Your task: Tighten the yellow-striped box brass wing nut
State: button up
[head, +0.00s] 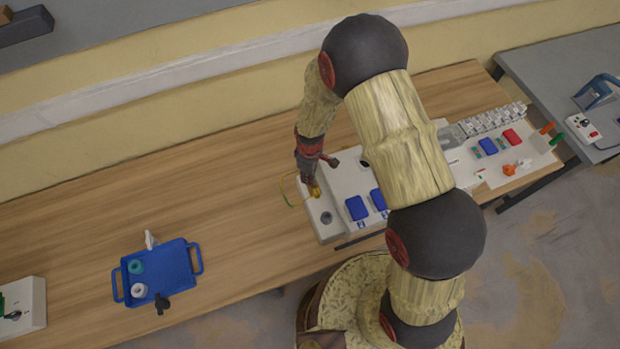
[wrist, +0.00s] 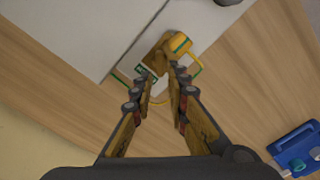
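My gripper (wrist: 163,72) points down at the edge of a light grey box (wrist: 195,22), which also shows in the head view (head: 320,212). A brass-coloured piece (wrist: 154,60), seemingly the wing nut, lies at my fingertips. A gap shows between the fingers. I cannot tell whether the tips press on the piece. Just beyond is a rounded yellow part with a green stripe (wrist: 179,44). A yellow-green wire (head: 284,191) loops out beside the box. In the head view my gripper (head: 312,188) hides most of this spot.
A blue tray (head: 178,262) with small round parts sits at the left on the wooden table. Blue-covered sockets (head: 357,208) stand just right of the grey box. Bare table (head: 230,195) lies left of my gripper. My arm hides part of the panels.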

jog(key=shift+f, duration=1.3)
jog(key=shift+c, duration=0.8)
grip_shut()
